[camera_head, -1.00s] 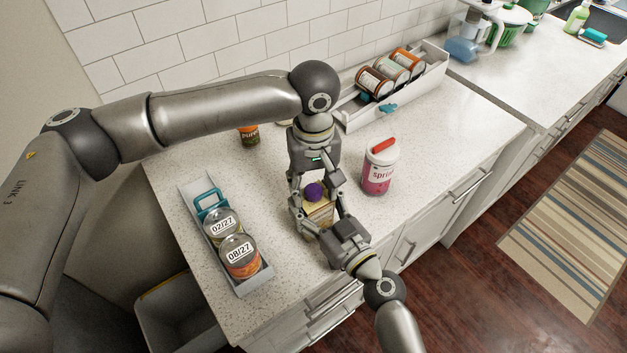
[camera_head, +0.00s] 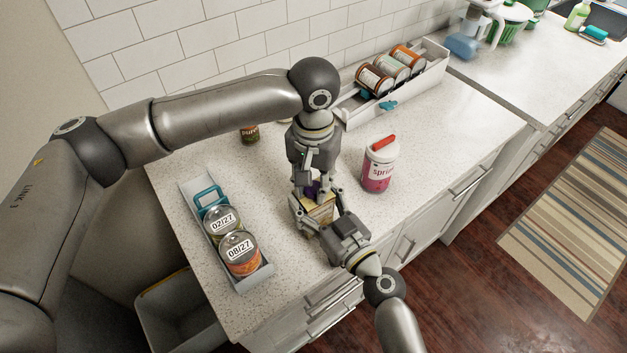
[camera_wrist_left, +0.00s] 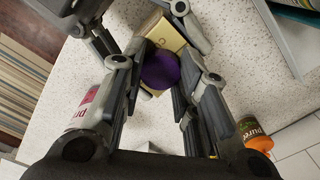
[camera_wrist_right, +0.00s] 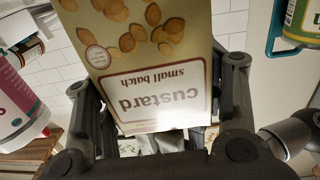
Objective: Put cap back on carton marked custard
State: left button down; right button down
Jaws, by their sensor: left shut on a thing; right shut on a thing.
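The custard carton (camera_head: 321,212) is a tan box upright on the counter; its label reads "custard", upside down in the right wrist view (camera_wrist_right: 155,60). My right gripper (camera_head: 318,216) is shut on its sides from the front. The purple cap (camera_wrist_left: 160,69) sits at the carton's top in the left wrist view, and mostly behind fingers in the head view (camera_head: 312,187). My left gripper (camera_head: 312,190), pointing down from above, is shut on the cap. Whether the cap is seated or just touching the spout is hidden.
A pink and white sprinkles canister (camera_head: 378,168) with a red lid stands close on the right. A tray of dated cans (camera_head: 262,280) lies left. A white bin (camera_head: 355,116) with several cans stands behind. A small jar (camera_head: 250,133) is partly behind my left arm.

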pick_arm(q)
jog(key=m, duration=0.9)
jog(key=shift+m, duration=0.3)
jog(key=m, duration=0.4)
jog(key=c, duration=1)
grip_release()
jog(key=shift+c, duration=0.2)
notch_tip(320, 180, up, 12)
